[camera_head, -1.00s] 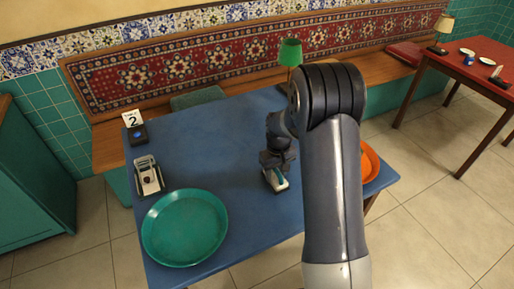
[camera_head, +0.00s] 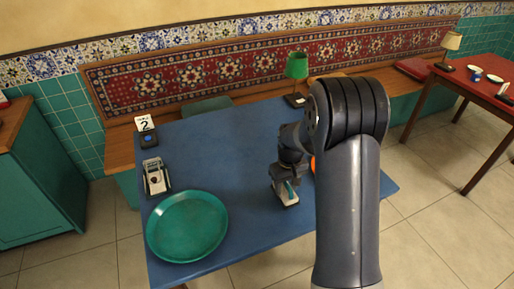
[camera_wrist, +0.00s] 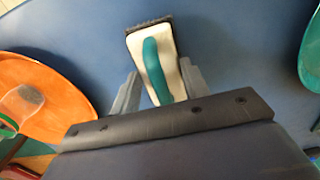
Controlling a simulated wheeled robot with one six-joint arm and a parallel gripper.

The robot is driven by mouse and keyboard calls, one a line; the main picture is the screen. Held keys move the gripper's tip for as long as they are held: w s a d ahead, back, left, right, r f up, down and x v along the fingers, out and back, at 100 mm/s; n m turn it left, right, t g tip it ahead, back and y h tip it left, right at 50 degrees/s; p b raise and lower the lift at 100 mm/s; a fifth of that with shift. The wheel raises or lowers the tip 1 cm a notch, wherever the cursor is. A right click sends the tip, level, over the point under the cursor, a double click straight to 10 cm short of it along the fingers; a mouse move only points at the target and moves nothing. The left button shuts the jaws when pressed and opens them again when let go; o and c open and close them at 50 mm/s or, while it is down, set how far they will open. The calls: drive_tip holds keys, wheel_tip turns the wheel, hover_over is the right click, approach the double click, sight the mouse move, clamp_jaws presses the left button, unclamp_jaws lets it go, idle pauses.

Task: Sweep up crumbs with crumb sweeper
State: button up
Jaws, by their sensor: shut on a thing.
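The crumb sweeper (camera_head: 286,193), white with a teal grip and dark bristles, is in my gripper (camera_head: 285,181) at the right part of the blue table (camera_head: 228,160). In the wrist view the sweeper (camera_wrist: 137,50) sits between the two grey fingers of my gripper (camera_wrist: 156,90), which are shut on it. Its bristle end points away from the gripper. It is low over the table; I cannot tell whether the bristles touch. I can make out no crumbs in either view.
A teal round tray (camera_head: 187,262) is at the table's front left. An orange plate (camera_wrist: 62,82) with something see-through on it lies left in the wrist view. A white-and-dark device (camera_head: 156,178), a number card (camera_head: 145,124) and a green lamp (camera_head: 297,66) stand on the table. Its middle is clear.

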drive_tip(key=shift+r+p, duration=1.4)
drive_tip(key=shift+r, duration=1.15)
